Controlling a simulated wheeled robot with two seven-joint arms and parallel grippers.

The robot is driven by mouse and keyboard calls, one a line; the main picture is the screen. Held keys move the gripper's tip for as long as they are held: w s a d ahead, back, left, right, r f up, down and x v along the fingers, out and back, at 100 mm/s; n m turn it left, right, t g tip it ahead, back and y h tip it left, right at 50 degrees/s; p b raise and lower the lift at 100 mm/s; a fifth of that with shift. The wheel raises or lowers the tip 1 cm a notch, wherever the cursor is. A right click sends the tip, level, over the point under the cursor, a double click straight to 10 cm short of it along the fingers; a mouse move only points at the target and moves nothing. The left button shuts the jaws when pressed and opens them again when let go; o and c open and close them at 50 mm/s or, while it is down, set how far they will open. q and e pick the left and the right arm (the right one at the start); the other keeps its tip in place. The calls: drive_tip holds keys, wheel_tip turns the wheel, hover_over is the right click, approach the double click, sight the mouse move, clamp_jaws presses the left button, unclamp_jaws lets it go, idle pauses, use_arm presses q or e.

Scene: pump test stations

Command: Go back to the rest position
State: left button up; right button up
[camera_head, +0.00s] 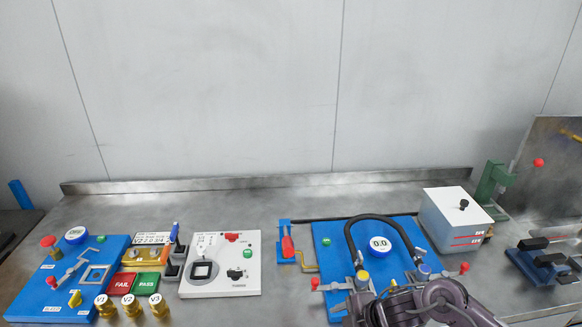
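My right arm comes in from the bottom right, dark and rounded, over the front of the blue pump station (325,245). The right gripper (375,308) is at the bottom edge of the head view, by the station's front fittings. Its fingertips are not clear, and I cannot tell whether it touches the fittings or holds anything. My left gripper is not in view. The blue station carries a round gauge reading 0.0 (380,244), a black hose (352,235), and blue-capped and yellow-capped fittings.
Left are a blue panel (45,295), brass V1–V3 weights (131,306), a red FAIL pad (121,284), a green PASS pad (147,282) and a white tester (240,275). A white box (450,222) and a black-and-blue fixture (545,262) stand right. The back strip is mostly clear.

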drive_tip(key=s+a+r+m+t, duration=0.2)
drive_tip(key=a+r+m+t, duration=0.2)
drive_tip(key=a+r+m, duration=0.15)
drive_tip(key=s+d+f+m+g+h, duration=0.1)
drive_tip(key=s+d+m+g+h, duration=0.4)
drive_tip(key=s+d+m, duration=0.9)
wheel_tip(320, 180, down, 30)
drive_tip(key=s+n+b, duration=0.1)
drive_tip(key=s+b, duration=0.1)
drive_tip(key=s+d+f+g+b, duration=0.2)
drive_tip(key=s+f, duration=1.8)
drive_tip(key=f, duration=0.2)
drive_tip(key=shift+d+h, duration=0.3)
drive_tip(key=shift+d, duration=0.1)
